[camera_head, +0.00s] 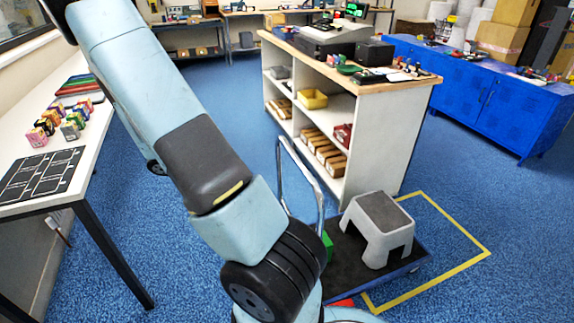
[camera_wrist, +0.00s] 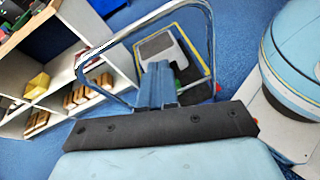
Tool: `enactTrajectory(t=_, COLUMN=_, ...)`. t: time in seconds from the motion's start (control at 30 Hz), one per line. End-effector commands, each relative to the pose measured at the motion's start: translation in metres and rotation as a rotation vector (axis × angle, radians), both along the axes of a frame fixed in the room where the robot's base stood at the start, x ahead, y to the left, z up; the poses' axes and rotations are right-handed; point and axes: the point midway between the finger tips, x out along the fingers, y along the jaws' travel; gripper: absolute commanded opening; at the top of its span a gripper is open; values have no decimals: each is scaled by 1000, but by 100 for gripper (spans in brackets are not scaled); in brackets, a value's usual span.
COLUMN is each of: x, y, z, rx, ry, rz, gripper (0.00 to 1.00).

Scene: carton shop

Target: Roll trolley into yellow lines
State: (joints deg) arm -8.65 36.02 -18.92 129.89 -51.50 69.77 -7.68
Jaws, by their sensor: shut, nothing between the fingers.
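The trolley has a dark deck with a blue edge (camera_head: 345,262) and a bent metal handle (camera_head: 318,195). The yellow lines (camera_head: 455,269) on the floor show to its right and behind it. The deck lies partly over the marked area, and its left part appears outside. In the wrist view, my gripper (camera_wrist: 160,85) is shut and empty. It shows within the outline of the handle (camera_wrist: 140,25); I cannot tell whether they touch. The yellow lines (camera_wrist: 203,52) also show beyond it. My arm hides the gripper in the head view.
A grey step stool (camera_head: 378,228) stands on the deck. A white shelf unit (camera_head: 387,135) is close behind the trolley. A white table (camera_head: 85,150) is at the left and a blue cabinet (camera_head: 490,105) at the right. Blue carpet is clear right of the lines.

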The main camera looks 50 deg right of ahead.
Motion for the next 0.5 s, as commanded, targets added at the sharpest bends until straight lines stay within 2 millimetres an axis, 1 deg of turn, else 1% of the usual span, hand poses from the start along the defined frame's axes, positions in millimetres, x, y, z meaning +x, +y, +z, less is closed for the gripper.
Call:
enactTrajectory(t=0.03, x=1, y=-6, z=-9, rx=-22, ry=49, rz=19, gripper=0)
enactTrajectory(t=0.2, x=5, y=-25, z=-33, rx=-93, ry=195, rz=87, gripper=0)
enactTrajectory(t=0.4, x=8, y=-40, z=-51, rx=-150, ry=320, rz=149, gripper=0)
enactTrajectory(t=0.5, x=9, y=-44, z=-56, rx=-165, ry=353, rz=165, gripper=0)
